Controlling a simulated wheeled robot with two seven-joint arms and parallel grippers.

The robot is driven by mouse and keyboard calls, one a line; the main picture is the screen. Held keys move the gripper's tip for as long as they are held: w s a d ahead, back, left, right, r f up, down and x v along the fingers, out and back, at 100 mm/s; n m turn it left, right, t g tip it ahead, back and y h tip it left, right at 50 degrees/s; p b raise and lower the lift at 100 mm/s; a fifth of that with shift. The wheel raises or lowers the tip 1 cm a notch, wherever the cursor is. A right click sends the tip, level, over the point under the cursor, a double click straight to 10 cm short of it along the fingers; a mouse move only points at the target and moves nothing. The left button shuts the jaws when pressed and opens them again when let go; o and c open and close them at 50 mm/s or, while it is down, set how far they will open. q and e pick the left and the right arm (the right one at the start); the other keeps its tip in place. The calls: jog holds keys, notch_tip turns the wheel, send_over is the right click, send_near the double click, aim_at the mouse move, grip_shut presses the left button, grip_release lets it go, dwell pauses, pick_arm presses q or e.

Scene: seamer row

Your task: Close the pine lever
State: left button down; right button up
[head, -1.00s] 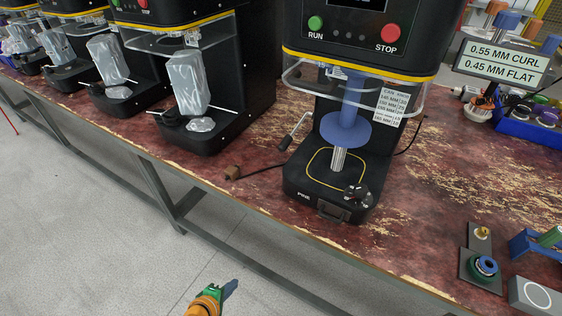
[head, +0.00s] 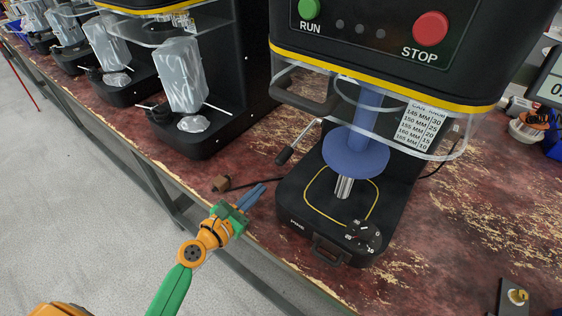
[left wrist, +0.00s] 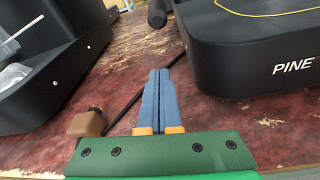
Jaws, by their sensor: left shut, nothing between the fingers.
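The pine seamer (head: 330,215) stands on the worn red bench, with the word PINE on its base (left wrist: 250,60). Its lever (head: 300,140), a metal rod with a black grip, sticks out from the left side of the machine, tilted down toward the front left. The black grip also shows at the top of the left wrist view (left wrist: 157,14). My left gripper (head: 258,190) is shut and empty, in front of and below the lever grip, left of the base and apart from both. My right gripper is not in view.
A brown block (head: 221,184) on a dark cord lies on the bench beside my left gripper. Another seamer (head: 200,90) with a wrapped part stands to the left. A clear guard (head: 380,115) with a dark handle surrounds the blue spindle.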

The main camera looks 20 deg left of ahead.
aim_at(273, 186)
pick_arm(q)
jog(key=b+x, duration=0.1)
jog(key=x, duration=0.6)
jog(key=shift+w+d+f, duration=0.1)
jog(key=shift+w+f, duration=0.05)
jog(key=shift+w, duration=0.05)
jog(key=r+p, duration=0.3)
jog(key=shift+d+r, duration=0.3)
jog(key=shift+r, duration=0.05)
jog(key=shift+s+r, duration=0.15)
jog(key=shift+r, duration=0.1)
jog(key=shift+f, duration=0.15)
